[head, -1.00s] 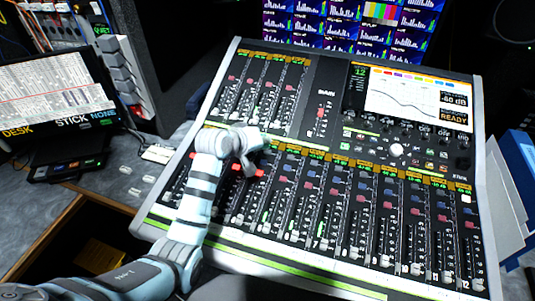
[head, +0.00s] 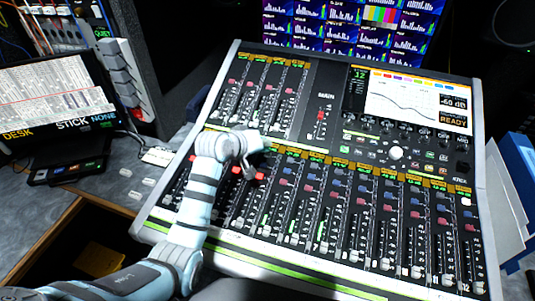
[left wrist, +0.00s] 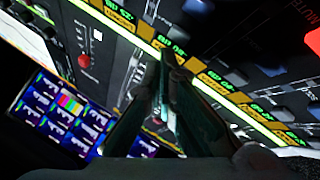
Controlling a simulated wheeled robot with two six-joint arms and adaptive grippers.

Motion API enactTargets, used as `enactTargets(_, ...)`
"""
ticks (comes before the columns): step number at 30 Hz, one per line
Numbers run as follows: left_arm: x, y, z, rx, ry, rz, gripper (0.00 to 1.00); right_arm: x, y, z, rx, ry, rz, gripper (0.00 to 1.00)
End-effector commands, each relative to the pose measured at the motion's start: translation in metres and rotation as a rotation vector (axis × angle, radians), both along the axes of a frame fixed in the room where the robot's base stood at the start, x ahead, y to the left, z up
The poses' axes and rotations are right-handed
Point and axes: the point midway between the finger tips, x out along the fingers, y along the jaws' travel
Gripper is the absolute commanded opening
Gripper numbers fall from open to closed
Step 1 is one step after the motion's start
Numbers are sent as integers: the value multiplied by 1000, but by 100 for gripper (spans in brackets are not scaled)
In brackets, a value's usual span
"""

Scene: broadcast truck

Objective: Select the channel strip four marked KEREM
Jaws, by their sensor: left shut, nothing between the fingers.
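The mixing console (head: 313,130) fills the middle of the head view, with numbered strips along its lower bank. My left gripper (head: 251,174) is shut and empty, over the left part of that bank, near the upper buttons of strips around four. My gripper and arm cover part of the strips on the left. In the left wrist view the shut fingertips (left wrist: 168,58) point at the strip of yellow name labels (left wrist: 212,80) with green readouts. The name KEREM is not legible. Whether the fingertips touch a button cannot be told. My right gripper is not in view.
An upper fader bank (head: 262,88) and a lit screen (head: 418,98) are on the console. A monitor with bar graphs (head: 345,25) stands behind. A tilted screen marked DESK, STICK, NONE (head: 60,98) stands left. Papers (head: 505,195) and a blue binder (head: 520,155) lie right.

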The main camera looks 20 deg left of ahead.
Motion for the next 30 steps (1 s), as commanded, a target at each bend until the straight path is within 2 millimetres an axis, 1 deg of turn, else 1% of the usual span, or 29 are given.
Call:
enactTargets(8, 0, 0, -1, 0, 0, 0, 0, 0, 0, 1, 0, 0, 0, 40)
enactTargets(15, 1, 0, -8, -1, 0, 1, 0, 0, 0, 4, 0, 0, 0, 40)
enactTargets(30, 1, 0, -11, 0, 1, -1, 0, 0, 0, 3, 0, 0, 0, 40)
